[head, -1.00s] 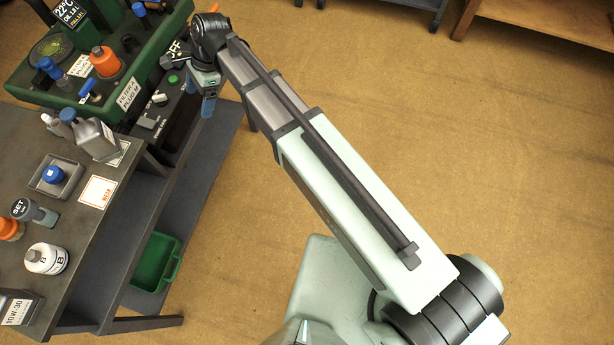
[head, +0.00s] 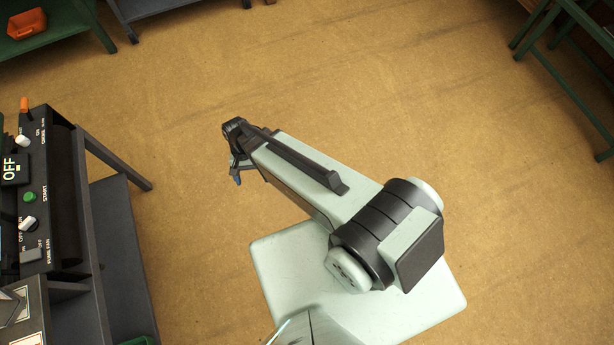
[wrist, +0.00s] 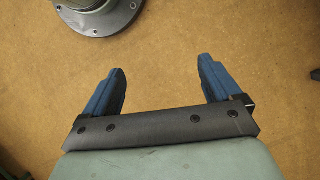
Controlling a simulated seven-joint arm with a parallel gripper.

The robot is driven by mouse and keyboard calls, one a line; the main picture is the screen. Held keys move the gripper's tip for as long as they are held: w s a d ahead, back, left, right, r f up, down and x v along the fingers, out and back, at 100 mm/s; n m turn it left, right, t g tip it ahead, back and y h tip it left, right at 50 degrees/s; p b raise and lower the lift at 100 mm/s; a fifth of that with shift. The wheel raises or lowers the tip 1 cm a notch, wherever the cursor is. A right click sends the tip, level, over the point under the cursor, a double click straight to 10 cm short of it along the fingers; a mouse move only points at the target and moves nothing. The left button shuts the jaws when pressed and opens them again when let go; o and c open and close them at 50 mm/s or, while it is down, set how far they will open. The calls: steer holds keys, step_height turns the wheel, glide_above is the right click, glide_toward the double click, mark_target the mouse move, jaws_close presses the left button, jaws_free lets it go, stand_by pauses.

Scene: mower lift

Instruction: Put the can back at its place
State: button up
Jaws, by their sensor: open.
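My gripper (head: 236,174) hangs over bare floor, to the right of the dark bench and apart from it. In the wrist view its two blue fingers (wrist: 163,78) are spread wide, with only floor between them. I cannot make out the can in either view now. A grey shape is cut off at the lower left of the head view, and I cannot tell what it is.
The control panel (head: 32,197) with an OFF display (head: 15,169) is at left. The dark lower shelf (head: 122,250) juts out beside it. A round bolted metal foot (wrist: 98,18) stands ahead of the fingers. A green rack (head: 572,62) is at far right. Open floor surrounds my arm.

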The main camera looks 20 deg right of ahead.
steer(key=s+d+f+n+g, duration=0.1)
steer(key=s+d+f, duration=0.3)
steer(key=s+d, duration=0.4)
steer(key=s+d+f+n+g, duration=0.1)
steer(key=s+d+f+n, duration=0.1)
steer(key=s+d, duration=0.7)
steer(key=shift+s+d+f+n+g, duration=0.3)
steer(key=shift+s+f+n, duration=0.1)
steer(key=shift+s+f, duration=0.55)
